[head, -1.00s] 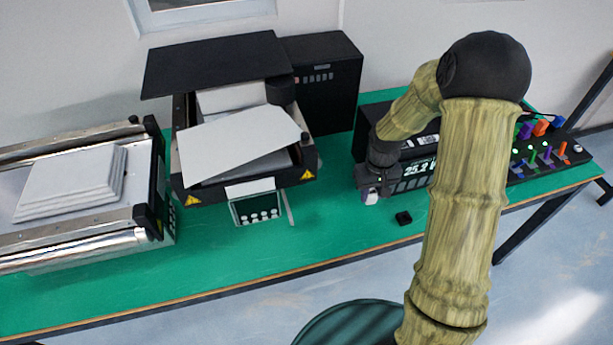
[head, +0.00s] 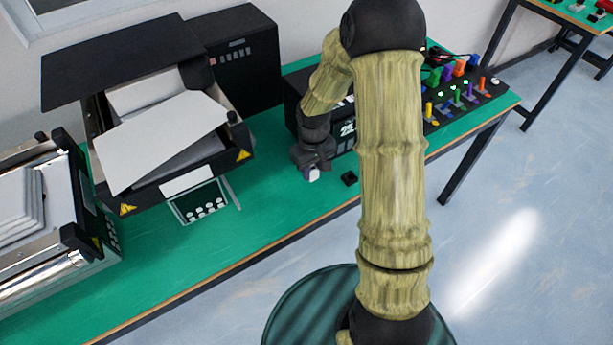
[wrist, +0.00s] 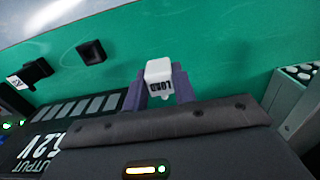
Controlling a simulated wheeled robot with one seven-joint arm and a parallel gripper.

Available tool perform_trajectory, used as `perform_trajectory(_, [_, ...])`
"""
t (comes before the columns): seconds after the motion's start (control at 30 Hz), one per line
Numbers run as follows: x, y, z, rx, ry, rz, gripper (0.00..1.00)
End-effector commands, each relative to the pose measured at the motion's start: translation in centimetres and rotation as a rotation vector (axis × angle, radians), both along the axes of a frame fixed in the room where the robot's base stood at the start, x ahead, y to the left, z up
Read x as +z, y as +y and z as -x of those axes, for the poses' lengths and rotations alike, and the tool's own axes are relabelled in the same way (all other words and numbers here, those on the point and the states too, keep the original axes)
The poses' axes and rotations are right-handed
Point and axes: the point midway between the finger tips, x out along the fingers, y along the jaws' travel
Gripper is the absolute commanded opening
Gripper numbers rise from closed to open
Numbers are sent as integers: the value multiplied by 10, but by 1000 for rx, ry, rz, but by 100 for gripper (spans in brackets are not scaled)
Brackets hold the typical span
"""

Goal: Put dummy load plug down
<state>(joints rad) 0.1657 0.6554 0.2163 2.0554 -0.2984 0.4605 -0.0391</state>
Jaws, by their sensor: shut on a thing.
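In the head view the plug (head: 314,175) shows as a small white spot below my gripper (head: 312,167), over the green table (head: 262,205), in front of the black output unit. I cannot tell whether the plug touches the table. A small black square socket-like block (head: 349,179) lies just right of it and also shows in the wrist view (wrist: 91,52).
The black output unit (head: 292,97) with a lit display stands behind my gripper. A panel of coloured levers (head: 465,98) is at the right. A black machine with tilted white sheets (head: 165,140) and a roller conveyor (head: 35,285) stand left. Green table is clear in front.

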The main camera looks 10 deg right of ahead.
Motion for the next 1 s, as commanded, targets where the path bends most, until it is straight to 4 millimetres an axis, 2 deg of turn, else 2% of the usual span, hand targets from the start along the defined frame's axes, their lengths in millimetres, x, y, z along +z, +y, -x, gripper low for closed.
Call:
perform_trajectory(0.03, [-9,0,1,1,4,0,4])
perform_trajectory(0.13, [-17,0,0,0,2,1,4])
perform_trajectory(0.47, [-20,0,0,0,0,1,4])
perform_trajectory(0.73, [-52,0,0,0,1,0,4])
perform_trajectory(1.0, [-55,0,0,0,-1,1,4])
